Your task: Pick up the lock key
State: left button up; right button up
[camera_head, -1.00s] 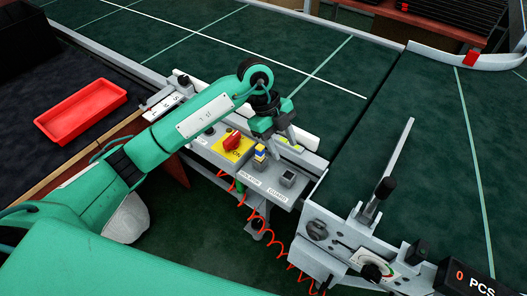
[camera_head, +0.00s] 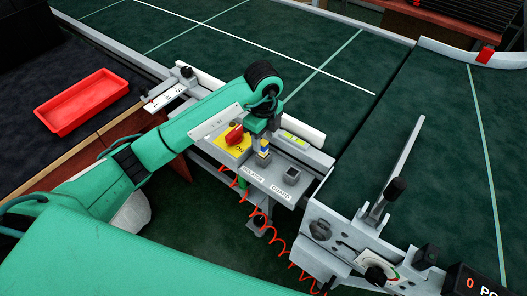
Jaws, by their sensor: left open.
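A small upright piece with blue, yellow and pale parts, which looks like the lock key (camera_head: 263,151), stands at the ISOLATOR place on the grey control panel (camera_head: 258,182). My left gripper (camera_head: 262,139) points down right over it, open, with its fingers close around or just above its top; I cannot tell whether they touch it. The GUARD place holds a dark square socket (camera_head: 291,175) with no such piece in it. My right gripper is not in view.
A red rotary switch (camera_head: 234,134) on a yellow plate sits just left of the gripper. A grey lever mechanism (camera_head: 375,215) rises to the right. A red coiled cable (camera_head: 276,243) hangs below.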

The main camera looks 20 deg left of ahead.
aim_at(264, 142)
pick_arm(q)
jog(key=f, duration=0.5)
jog(key=shift+w+f, duration=0.1)
jog(key=shift+w, duration=0.15)
jog(key=shift+c, duration=0.4)
grip_shut()
